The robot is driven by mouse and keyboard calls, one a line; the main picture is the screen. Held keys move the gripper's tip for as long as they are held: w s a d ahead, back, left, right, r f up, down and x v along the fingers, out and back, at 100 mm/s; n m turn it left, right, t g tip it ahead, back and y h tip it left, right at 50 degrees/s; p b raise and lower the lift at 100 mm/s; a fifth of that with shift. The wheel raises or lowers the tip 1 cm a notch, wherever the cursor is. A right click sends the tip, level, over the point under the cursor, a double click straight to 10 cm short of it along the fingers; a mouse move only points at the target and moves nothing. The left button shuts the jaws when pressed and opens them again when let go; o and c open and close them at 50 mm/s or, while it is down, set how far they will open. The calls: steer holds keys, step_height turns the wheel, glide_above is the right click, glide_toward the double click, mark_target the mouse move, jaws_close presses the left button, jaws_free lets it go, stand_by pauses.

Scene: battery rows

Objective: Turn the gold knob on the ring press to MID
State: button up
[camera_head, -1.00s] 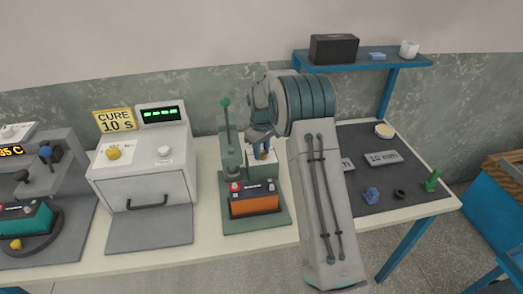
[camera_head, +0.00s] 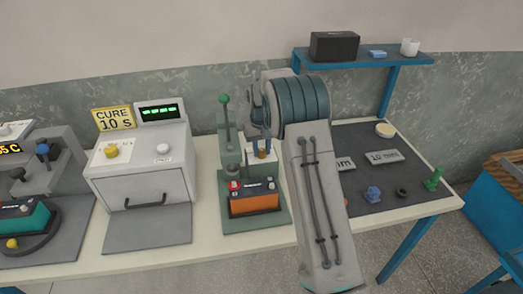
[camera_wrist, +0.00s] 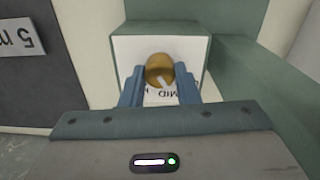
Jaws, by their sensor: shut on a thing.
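The green ring press (camera_head: 252,213) stands on the table, with a white plate on its right part. The gold knob (camera_wrist: 159,69) is on that plate (camera_wrist: 128,50), and it also shows small in the head view (camera_head: 262,154). My gripper (camera_wrist: 160,82) is shut on the gold knob, with one blue finger at each side of it. A pale pointer mark on the knob points down and slightly right in the wrist view. The letters MID show just below the knob, partly hidden by my fingers; the other lettering is mostly hidden.
An orange battery (camera_head: 255,200) sits on the press base. A grey cure oven (camera_head: 143,175) stands to the left. A dark mat (camera_head: 385,190) at right holds several small parts and label plates. A blue shelf (camera_head: 375,62) is behind.

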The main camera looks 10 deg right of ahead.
mark_target(261, 151)
steer(key=shift+m, duration=1.5)
steer(key=o, duration=1)
steer(key=shift+c, duration=0.2)
step_height(261, 151, up, 14)
steer(key=b, duration=0.1)
steer(key=shift+a, duration=0.1)
